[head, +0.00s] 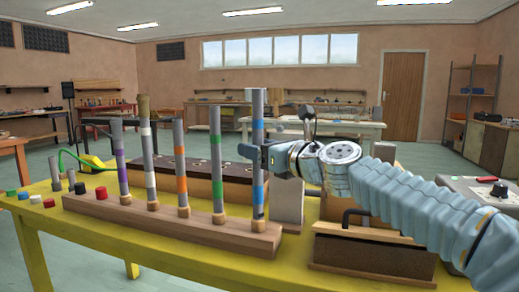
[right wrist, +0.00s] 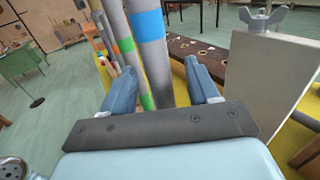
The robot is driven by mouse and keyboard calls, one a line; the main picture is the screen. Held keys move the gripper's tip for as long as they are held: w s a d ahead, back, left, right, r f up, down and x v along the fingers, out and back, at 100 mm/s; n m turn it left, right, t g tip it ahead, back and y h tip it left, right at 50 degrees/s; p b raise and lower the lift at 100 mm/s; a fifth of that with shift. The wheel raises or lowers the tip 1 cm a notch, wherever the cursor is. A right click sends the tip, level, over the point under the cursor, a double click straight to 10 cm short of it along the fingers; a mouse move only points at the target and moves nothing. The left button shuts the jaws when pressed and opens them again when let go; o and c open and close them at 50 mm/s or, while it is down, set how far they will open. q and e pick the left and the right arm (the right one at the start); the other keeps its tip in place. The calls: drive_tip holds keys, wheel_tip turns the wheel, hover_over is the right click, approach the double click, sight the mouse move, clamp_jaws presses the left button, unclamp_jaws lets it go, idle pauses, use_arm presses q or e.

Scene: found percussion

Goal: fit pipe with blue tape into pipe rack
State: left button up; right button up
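The pipe with blue tape (head: 258,106) stands upright at the right end of the wooden pipe rack (head: 170,226). Its foot meets a wooden collar on the rack, and it looks seated there. My right gripper (head: 251,153) is at the pipe's upper half, coming in from the right. In the right wrist view the blue-taped pipe (right wrist: 154,60) passes between the two fingers (right wrist: 162,88), with a visible gap at the sides, so the gripper looks open around it. My left gripper is in neither view.
Pipes with purple (head: 121,174), white, orange (head: 182,185) and green tape (head: 217,180) stand left in the rack. A dark box with holes (head: 168,166) lies behind. A grey upright block (head: 289,203) and a wooden box (head: 370,257) are right. Coloured caps (head: 50,203) lie left on the yellow table.

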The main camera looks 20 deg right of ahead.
drive_tip(key=b+v, duration=0.1)
drive_tip(key=v, duration=1.2)
drive_tip(key=shift+s+d, duration=0.25)
drive_tip(key=shift+s, duration=0.1)
